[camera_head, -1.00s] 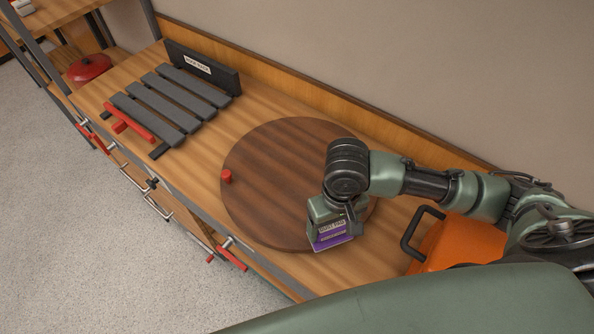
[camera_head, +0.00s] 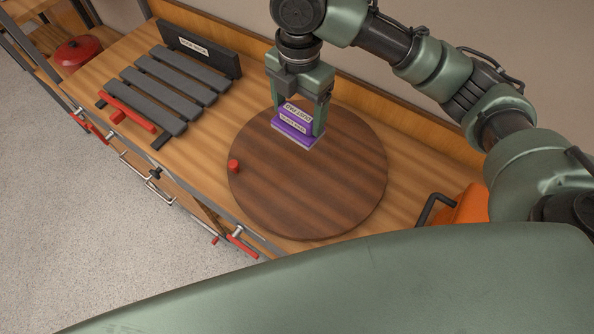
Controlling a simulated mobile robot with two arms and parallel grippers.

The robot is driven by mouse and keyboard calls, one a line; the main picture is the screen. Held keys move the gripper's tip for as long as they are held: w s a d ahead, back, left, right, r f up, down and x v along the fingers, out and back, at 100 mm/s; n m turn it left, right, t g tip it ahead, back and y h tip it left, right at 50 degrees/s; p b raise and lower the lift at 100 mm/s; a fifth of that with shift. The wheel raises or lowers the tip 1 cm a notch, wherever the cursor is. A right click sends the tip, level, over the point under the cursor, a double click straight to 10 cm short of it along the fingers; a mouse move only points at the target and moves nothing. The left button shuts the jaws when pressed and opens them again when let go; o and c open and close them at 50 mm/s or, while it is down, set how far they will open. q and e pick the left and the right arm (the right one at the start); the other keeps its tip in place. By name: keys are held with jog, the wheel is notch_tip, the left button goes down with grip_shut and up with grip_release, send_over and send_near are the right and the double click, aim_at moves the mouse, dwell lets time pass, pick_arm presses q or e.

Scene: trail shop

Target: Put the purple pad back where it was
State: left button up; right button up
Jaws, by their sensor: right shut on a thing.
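The purple pad (camera_head: 294,127) is a small block with pale labels and a light underside. My right gripper (camera_head: 300,112) is shut on it, with a finger on each side. The pad is over the back left part of a round dark wooden board (camera_head: 315,185); I cannot tell whether it touches the board. The board lies on the wooden counter and has a small red knob (camera_head: 234,166) at its left edge. My left gripper is not in view.
A rack with dark slats (camera_head: 172,85), a red bar (camera_head: 128,111) and a labelled back plate (camera_head: 205,50) stands left on the counter. An orange case (camera_head: 466,207) with a dark handle is at the right. A red lidded pot (camera_head: 79,52) is far left. Red-ended handles line the counter front.

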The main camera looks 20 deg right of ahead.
jog(key=shift+w+a+r+n, duration=0.1)
jog(key=shift+n, duration=0.2)
notch_tip(320, 180, down, 19)
jog(key=p, duration=0.3)
jog(key=shift+f, duration=0.3)
jog(key=shift+f, duration=0.15)
jog(key=o, duration=1.6)
